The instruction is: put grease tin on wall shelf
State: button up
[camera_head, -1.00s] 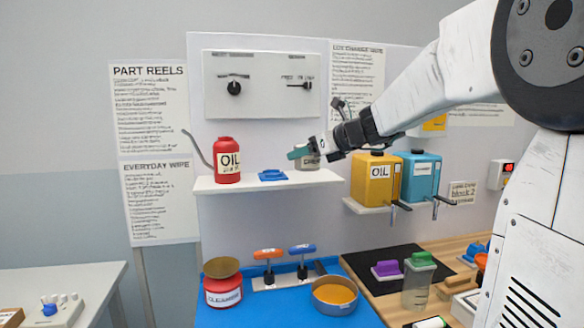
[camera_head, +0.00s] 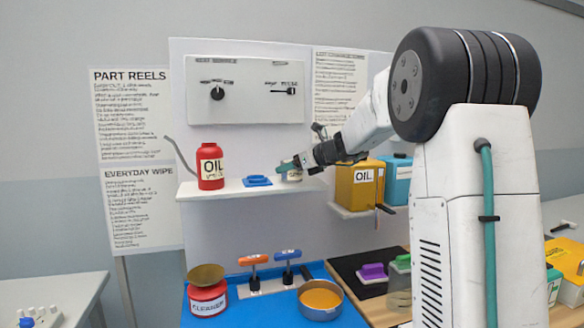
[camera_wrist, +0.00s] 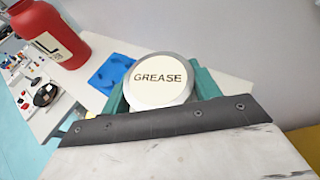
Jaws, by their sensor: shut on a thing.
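The grease tin (camera_wrist: 160,82) is round with a cream lid marked GREASE and a metal rim. In the wrist view it sits between the teal fingers of my gripper (camera_wrist: 158,95), which is shut on it. In the head view my gripper (camera_head: 289,168) is at the right part of the white wall shelf (camera_head: 225,190), and the tin (camera_head: 295,176) is partly hidden behind the fingers. The tin is at the shelf top; I cannot tell whether its base touches. The shelf also shows in the wrist view (camera_wrist: 95,112).
A red OIL bottle (camera_head: 211,167) and a blue piece (camera_head: 257,181) stand on the shelf left of the tin. A yellow oil tank (camera_head: 352,187) and blue tank (camera_head: 397,183) are right of it. A cleaner pot (camera_head: 208,297) and orange-filled pan (camera_head: 320,301) stand below.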

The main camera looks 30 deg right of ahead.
jog(key=o, duration=1.1)
jog(key=shift+f, duration=0.1)
